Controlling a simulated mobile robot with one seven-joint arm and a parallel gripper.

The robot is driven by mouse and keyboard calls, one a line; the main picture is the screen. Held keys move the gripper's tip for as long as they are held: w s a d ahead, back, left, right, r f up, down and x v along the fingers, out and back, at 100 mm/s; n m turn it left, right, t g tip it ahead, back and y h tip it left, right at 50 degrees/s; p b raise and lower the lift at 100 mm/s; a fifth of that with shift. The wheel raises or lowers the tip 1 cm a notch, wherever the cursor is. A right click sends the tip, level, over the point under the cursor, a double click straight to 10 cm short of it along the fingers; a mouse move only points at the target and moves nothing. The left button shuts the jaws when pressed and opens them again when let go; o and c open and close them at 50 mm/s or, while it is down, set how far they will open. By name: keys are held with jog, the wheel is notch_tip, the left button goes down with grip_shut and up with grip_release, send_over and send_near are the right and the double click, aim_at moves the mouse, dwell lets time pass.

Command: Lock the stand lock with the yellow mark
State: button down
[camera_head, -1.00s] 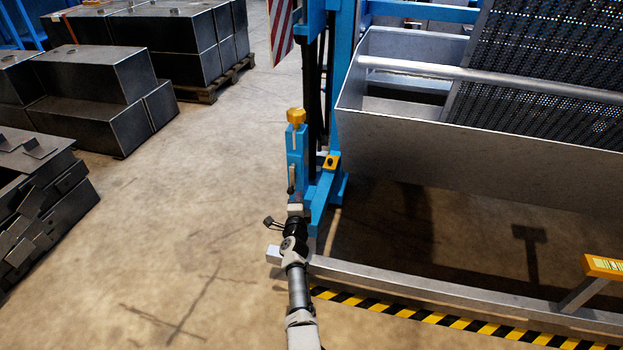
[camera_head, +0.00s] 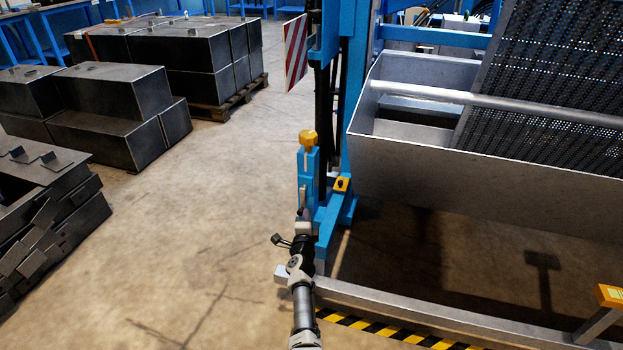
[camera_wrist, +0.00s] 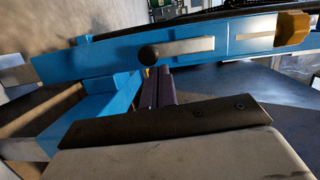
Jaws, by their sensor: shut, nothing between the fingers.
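The stand lock is a narrow blue post (camera_head: 308,168) with a yellow knob (camera_head: 308,137) on top, at the left foot of the blue frame. In the wrist view the post (camera_wrist: 95,60) lies across the top, with its yellow knob (camera_wrist: 292,27) at the right. A pale metal lever (camera_wrist: 190,46) with a black ball end (camera_wrist: 149,55) runs along it. My gripper (camera_wrist: 160,88) is shut and empty, pointing at the post just below the ball. In the head view its fingers are hard to make out, and I cannot tell whether they touch the post.
A grey metal bin (camera_head: 480,180) stands right of the post. A grey floor beam (camera_head: 440,308) runs rightward along striped tape. Stacked dark metal boxes (camera_head: 110,92) stand at left; the floor between is clear.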

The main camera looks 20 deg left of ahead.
notch_tip(320, 180, up, 18)
jog(key=p, duration=1.4)
jog(key=shift+r, duration=0.2)
